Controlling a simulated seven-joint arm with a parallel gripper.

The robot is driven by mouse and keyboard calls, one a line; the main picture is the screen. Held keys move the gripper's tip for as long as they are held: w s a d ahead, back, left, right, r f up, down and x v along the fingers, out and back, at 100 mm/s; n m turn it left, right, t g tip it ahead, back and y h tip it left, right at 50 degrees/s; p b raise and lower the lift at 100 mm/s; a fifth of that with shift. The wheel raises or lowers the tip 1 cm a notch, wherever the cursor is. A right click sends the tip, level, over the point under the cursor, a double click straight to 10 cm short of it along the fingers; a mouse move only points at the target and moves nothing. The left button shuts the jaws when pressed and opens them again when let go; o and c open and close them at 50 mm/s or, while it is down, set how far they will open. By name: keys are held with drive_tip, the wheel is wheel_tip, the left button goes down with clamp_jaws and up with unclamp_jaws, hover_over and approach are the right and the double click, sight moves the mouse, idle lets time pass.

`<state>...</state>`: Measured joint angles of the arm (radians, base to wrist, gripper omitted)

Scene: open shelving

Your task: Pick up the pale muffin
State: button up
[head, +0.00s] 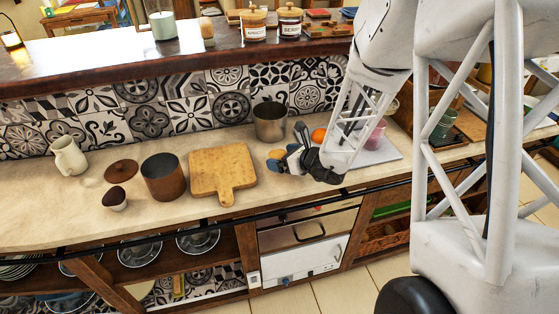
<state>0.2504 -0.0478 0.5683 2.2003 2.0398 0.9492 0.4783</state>
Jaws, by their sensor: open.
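My gripper (284,161) is open, low over the counter right of the cutting board. A small tan-orange thing (276,154) shows right at its fingertips, partly hidden by them. It may be the pale muffin, but it is too small to be sure. I cannot tell whether the fingers touch it or stand around it. A dark-topped muffin (115,197) in a pale cup sits at the left on the counter, well away from my gripper.
A wooden cutting board (222,172), a copper pot (163,177), its brown lid (121,170) and a cream jug (69,157) stand left. A metal pot (269,123) is behind my gripper. An orange (318,135) and pink cup (376,132) are close to my arm.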

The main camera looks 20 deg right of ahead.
drive_tip(key=shift+x, duration=0.9)
drive_tip(key=shift+c, duration=0.2)
drive_tip(key=c, duration=1)
